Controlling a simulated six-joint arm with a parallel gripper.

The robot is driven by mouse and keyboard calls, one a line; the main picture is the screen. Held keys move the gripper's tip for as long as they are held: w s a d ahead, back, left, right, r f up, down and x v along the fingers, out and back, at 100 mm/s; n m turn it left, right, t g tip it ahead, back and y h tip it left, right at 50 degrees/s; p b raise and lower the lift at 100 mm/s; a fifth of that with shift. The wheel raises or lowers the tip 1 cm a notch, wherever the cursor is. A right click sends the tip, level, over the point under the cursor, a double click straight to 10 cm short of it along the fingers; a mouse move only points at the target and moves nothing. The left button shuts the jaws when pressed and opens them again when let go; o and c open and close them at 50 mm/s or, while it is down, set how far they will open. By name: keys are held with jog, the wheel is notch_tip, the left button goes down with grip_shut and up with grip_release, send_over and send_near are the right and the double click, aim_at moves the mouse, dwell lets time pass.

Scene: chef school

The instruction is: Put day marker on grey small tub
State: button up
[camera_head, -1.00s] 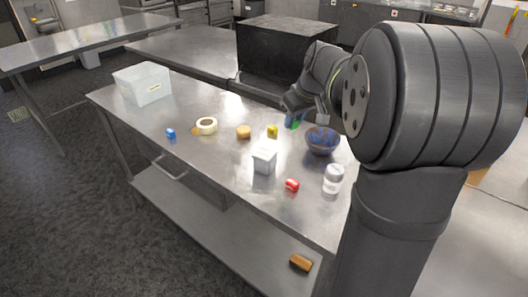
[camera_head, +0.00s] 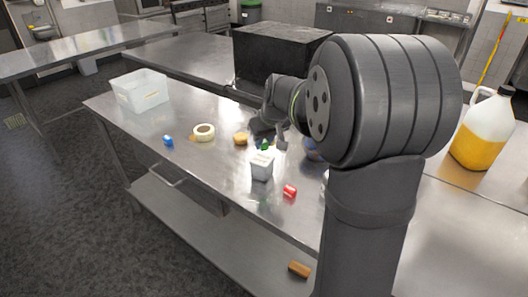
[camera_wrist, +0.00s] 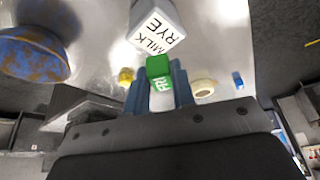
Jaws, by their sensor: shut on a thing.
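The green day marker (camera_head: 264,144), a small block with "FRI" lettering, is held between my gripper's fingers. The wrist view shows the marker (camera_wrist: 158,72) close up between the fingertips. My gripper (camera_head: 266,141) is shut on it, just behind and above the grey small tub (camera_head: 262,168). In the wrist view the tub (camera_wrist: 160,20) shows "MILK" and "RYE" lettering, right beside the marker. I cannot tell whether marker and tub touch.
A red block (camera_head: 290,191) lies right of the tub. A blue bowl (camera_head: 312,152) is mostly hidden by my arm. Left are a brown piece (camera_head: 240,138), a tape roll (camera_head: 203,132), a blue block (camera_head: 168,141) and a clear bin (camera_head: 141,91).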

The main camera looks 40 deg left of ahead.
aim_at(265, 149)
jog(key=shift+f, duration=2.05)
jog(key=shift+f, duration=0.1)
jog(key=o, duration=0.9)
jog(key=shift+o, duration=0.4)
jog(key=v, duration=1.2)
jog(key=shift+a, duration=0.1)
